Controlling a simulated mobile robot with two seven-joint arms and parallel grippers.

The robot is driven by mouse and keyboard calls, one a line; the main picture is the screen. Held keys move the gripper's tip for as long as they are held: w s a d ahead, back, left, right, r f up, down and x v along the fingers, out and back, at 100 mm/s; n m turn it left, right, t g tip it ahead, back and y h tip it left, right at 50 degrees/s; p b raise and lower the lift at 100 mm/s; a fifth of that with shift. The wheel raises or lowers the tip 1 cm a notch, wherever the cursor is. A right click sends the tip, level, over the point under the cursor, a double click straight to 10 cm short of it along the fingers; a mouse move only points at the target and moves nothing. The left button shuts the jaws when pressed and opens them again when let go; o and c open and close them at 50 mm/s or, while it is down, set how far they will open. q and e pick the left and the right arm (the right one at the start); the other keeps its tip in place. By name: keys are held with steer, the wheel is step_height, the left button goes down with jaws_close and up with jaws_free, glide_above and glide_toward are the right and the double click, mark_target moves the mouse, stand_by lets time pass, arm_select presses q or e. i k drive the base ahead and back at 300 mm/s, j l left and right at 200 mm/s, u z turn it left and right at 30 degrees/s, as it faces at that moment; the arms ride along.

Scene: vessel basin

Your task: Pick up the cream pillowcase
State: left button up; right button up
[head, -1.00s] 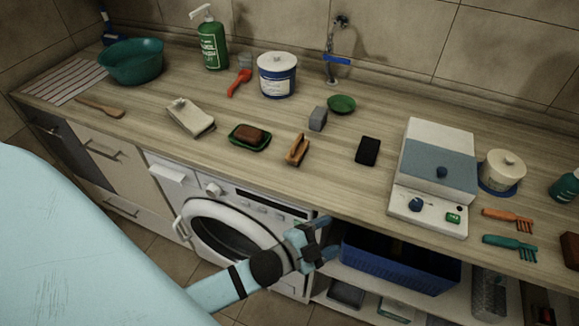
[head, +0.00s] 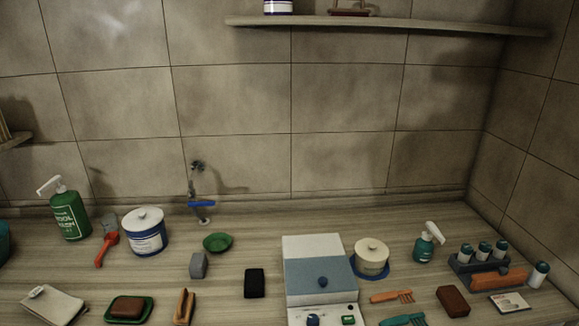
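A folded cream cloth, which looks like the cream pillowcase (head: 52,307), lies on the wooden counter (head: 225,290) at the lower left of the head view. Its lower part is close to the bottom edge of the picture. Neither of my grippers is in view, so I cannot tell where they are relative to the cloth.
Right of the cloth are a green soap dish (head: 146,308) with a brown bar and a wooden brush (head: 184,306). Behind stand a green pump bottle (head: 68,213) and a white tub (head: 146,232). A blue-lidded device (head: 317,277) stands mid-counter. A shelf (head: 400,24) is above.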

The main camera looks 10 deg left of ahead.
mark_target(54, 306)
steer(key=u, duration=2.1)
steer(key=l, duration=0.1)
